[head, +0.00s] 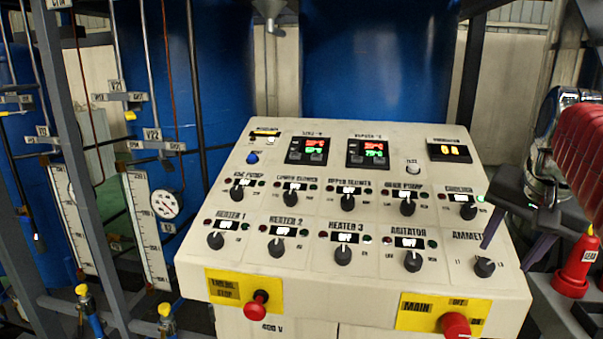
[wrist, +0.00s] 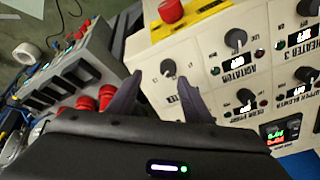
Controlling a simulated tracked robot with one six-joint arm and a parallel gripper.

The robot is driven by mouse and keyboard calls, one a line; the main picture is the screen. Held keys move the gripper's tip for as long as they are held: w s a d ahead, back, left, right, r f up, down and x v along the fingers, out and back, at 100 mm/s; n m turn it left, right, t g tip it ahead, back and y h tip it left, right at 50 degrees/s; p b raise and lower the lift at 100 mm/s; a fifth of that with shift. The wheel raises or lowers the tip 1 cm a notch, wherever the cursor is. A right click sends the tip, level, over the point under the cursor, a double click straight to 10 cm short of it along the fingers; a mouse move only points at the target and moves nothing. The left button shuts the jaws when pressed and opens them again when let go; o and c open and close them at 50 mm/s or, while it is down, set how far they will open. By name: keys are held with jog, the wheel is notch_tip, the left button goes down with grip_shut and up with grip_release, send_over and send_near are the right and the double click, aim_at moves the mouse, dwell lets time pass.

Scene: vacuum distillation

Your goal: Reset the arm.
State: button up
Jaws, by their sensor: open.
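My gripper (head: 507,257) is at the right edge of the control panel in the head view, fingers pointing down and apart. In the wrist view my gripper (wrist: 162,77) has two dark fingers spread with nothing held between them. The ammeter knob (head: 484,267) is close by the fingertips. In the wrist view the knob (wrist: 168,67) shows between the tips; whether a finger touches it I cannot tell. My arm reaches in from the right edge of the head view.
The sloped control panel (head: 311,268) carries several knobs, a red stop button (head: 256,303) and a red main switch (head: 456,325). Blue tanks (head: 380,60) stand behind. Metal posts and gauges fill the left. Red-topped items (head: 578,268) stand close on the right.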

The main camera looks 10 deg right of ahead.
jog(key=s+a+f+n+y, duration=0.1)
jog(key=s+a+f+n, duration=0.3)
jog(key=a+f, duration=0.5)
jog(key=s+a+f+n+t+y, duration=0.1)
jog(key=s+a+f+n, duration=0.4)
jog(key=a+f, duration=0.4)
jog(key=shift+a+n, duration=0.7)
jog(key=shift+a, duration=2.2)
jog(key=shift+s, duration=0.1)
